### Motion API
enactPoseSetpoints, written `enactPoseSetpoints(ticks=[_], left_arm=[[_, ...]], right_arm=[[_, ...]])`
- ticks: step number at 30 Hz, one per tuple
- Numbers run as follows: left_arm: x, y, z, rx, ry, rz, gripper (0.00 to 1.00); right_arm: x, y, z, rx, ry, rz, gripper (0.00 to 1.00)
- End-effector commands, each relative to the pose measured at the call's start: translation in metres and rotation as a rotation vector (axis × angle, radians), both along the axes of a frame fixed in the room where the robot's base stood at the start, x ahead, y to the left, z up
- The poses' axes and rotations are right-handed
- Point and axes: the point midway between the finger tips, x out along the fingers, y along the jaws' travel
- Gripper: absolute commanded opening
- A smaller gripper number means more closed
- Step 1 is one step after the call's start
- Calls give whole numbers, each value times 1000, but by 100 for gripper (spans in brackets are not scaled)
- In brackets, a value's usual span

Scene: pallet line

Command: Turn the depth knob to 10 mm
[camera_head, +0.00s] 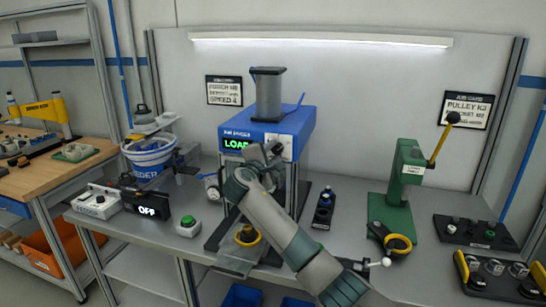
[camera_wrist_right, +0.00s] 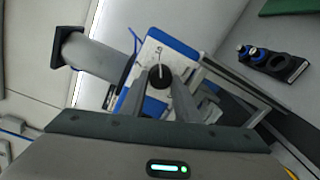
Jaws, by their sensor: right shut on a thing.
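The depth knob (camera_wrist_right: 160,76) is a small black round knob with a white pointer line. It sits on a white dial plate (camera_wrist_right: 151,52) on the blue press (camera_head: 270,124). My right gripper (camera_head: 275,151) is at the front of the press head. In the wrist view its two fingers (camera_wrist_right: 161,84) are closed on either side of the knob. The scale marks are too small to read. In the head view the knob is hidden behind my gripper, and part of the plate (camera_head: 288,146) shows. My left gripper is out of view.
A green hand press (camera_head: 409,170) stands to the right, with a dark block (camera_head: 324,208) nearer the blue press. The back panel is close behind.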

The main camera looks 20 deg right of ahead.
Motion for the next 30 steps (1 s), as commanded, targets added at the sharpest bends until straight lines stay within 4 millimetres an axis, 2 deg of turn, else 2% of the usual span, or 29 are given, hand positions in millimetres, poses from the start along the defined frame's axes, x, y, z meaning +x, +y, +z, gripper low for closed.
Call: enactPoseSetpoints(ticks=[13, 14, 15, 16, 30], left_arm=[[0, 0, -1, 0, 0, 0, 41], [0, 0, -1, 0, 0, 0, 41], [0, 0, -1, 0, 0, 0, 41], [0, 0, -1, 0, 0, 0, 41], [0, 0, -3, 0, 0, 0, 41]], right_arm=[[0, -1, -1, 12, -6, -1, 6], [0, -1, -1, 12, -6, -1, 33], [0, -1, -1, 12, -6, -1, 43], [0, -1, -1, 12, -6, -1, 47], [-4, 3, -1, 11, -7, 1, 47]])
